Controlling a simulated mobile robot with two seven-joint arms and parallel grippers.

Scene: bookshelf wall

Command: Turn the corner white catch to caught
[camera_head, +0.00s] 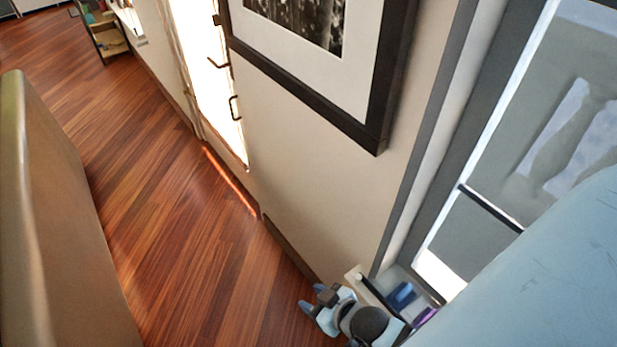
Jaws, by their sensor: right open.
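I cannot make out a white catch with certainty in the head view. A small pale piece (354,277) shows beside my right gripper, at the edge of a low shelf or ledge below the window, but I cannot tell what it is. My right gripper (314,302) is at the bottom centre, with light blue fingers and a dark wrist. It is open and shows nothing between its fingers. It appears close to the ledge; contact cannot be told. My left gripper is not in view.
Blue (402,294) and purple (425,317) items sit on the ledge. A framed picture (375,135) hangs on the wall. A bright glazed door (212,95) with dark handles stands further left. A tan rounded piece (50,200) borders the left; wooden floor (170,220) between is clear.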

